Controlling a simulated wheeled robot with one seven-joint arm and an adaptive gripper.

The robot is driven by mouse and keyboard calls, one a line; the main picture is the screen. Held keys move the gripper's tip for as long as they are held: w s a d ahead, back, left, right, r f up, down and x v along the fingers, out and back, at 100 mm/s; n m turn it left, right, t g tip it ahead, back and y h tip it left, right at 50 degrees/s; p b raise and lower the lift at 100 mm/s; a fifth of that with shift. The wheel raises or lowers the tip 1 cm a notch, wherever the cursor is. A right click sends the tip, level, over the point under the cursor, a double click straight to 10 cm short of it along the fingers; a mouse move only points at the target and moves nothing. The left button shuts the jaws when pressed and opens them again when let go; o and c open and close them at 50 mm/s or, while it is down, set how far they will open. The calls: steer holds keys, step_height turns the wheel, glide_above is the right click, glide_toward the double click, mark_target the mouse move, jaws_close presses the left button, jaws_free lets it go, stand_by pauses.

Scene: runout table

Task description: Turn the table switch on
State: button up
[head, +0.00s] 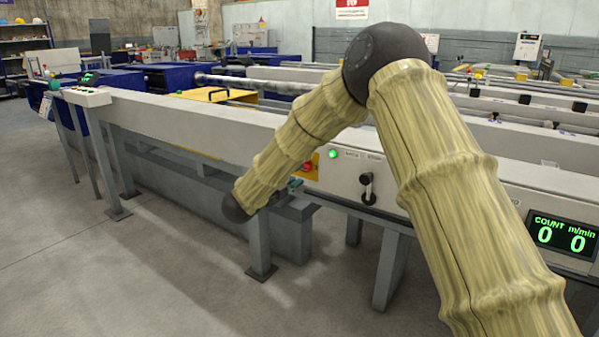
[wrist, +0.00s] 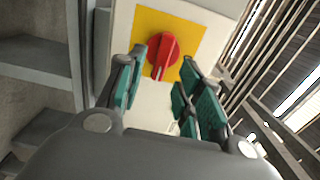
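The table switch is a red rotary knob (wrist: 164,46) on a yellow plate (wrist: 196,36). A pale mark on the knob points down in the wrist view, towards my gripper. In the head view the red knob (head: 307,167) is small and partly beside my arm on the table's side panel. My gripper (wrist: 163,60) is open, its teal fingers on either side of the knob in the wrist view. I cannot tell whether they touch it. In the head view my gripper (head: 294,186) shows small, just below and left of the knob.
A green lamp (head: 333,154) glows right of the switch. A black lever (head: 367,188) stands farther right. A display (head: 561,236) reads COUNT 0 and m/min 0. Table legs (head: 258,245) stand below; the floor (head: 120,285) at left is clear.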

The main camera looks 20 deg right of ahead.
steer(key=v, duration=0.7)
steer(key=shift+s+a, duration=0.2)
steer(key=shift+a, duration=0.05)
steer(key=s+f+n+y, duration=0.3)
steer(key=s+f+n, duration=0.15)
steer(key=f, duration=0.65)
steer(key=s+f+n+y, duration=0.35)
steer(key=f+n, duration=0.25)
steer(key=f, duration=0.5)
steer(key=s+f+n+y, duration=0.3)
steer(key=s+f+n, duration=0.15)
steer(key=f, duration=0.65)
steer(key=s+d+f+n+g+y, duration=0.1)
steer(key=s+f+n+g, duration=0.15)
steer(key=s+f, duration=0.5)
steer(key=s+d+f+n+g+y, duration=0.15)
steer(key=s+f+n, duration=0.25)
steer(key=s, duration=0.7)
steer(key=s+f+n+g+y, duration=0.25)
steer(key=s+f, duration=0.25)
steer(key=s, duration=0.5)
steer(key=s+d+f+n+g, duration=0.15)
steer(key=s+n+g, duration=0.3)
steer(key=s, duration=0.95)
step_height(320, 180, up, 37)
steer(key=p, duration=3.7)
steer(key=shift+s+d, duration=0.15)
steer(key=shift+d, duration=0.1)
